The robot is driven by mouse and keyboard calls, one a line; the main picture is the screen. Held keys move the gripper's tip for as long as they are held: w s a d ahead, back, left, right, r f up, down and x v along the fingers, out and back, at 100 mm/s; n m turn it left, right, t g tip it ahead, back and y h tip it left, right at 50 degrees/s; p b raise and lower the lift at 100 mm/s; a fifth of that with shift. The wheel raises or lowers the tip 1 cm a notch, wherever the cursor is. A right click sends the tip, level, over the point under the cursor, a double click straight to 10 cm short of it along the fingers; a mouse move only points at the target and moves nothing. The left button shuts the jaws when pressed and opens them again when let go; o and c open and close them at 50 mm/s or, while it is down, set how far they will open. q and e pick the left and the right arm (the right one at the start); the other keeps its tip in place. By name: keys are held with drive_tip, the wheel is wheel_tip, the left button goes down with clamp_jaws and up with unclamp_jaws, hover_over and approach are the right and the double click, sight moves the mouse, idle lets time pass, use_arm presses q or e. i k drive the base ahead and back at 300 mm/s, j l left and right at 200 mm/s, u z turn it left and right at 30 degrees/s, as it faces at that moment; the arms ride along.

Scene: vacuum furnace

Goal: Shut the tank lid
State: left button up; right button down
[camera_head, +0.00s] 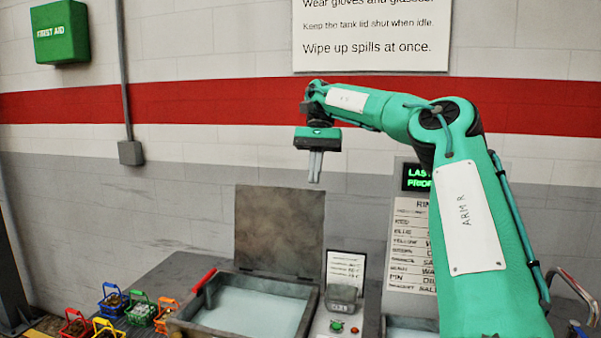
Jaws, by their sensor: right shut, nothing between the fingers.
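The tank (181,316) stands on the bench at the lower middle, with pale liquid inside. Its lid (279,231) is a brownish-grey flat plate, standing upright along the tank's back edge, so the tank is open. A red handle (204,280) shows at the tank's left side. My right gripper (315,167) is shut and empty, pointing down. In the picture it appears just over the lid's upper right corner; how far it is from the lid in depth I cannot tell. My left gripper is not in view.
Several small coloured baskets, one of them blue (113,301), stand left of the tank. A control box with a green button (337,326) and a small card (345,271) are right of it. A sign and a dark display (417,177) stand behind my right arm.

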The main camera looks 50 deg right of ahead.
sight(279, 230)
drive_tip(key=i+l, duration=0.45)
drive_tip(key=l, duration=0.3)
drive_tip(key=i+l, duration=0.25)
drive_tip(key=l, duration=0.1)
